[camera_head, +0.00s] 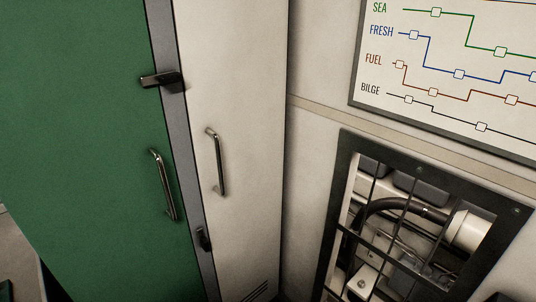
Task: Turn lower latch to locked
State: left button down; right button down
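The lower latch (203,239) is a small dark piece low on the narrow grey strip (184,150) between the green door and the white door. It looks roughly upright, in line with the strip. The upper latch (162,79) is a dark bar higher on the same strip. It lies nearly level and reaches left over the edge of the green door (80,130). Neither of my grippers can be made out in the head view, and nothing is seen touching either latch.
The green door has a metal bar handle (163,185), and the white door (240,90) has another (215,160). To the right, a dark-framed barred opening (340,190) shows pipes and hoses. A line chart board (450,75) hangs above it.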

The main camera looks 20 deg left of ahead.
aim_at(203, 242)
jog(key=j+u, duration=0.75)
jog(key=j, duration=0.2)
jog(key=i+u, duration=0.15)
jog(key=u, duration=0.25)
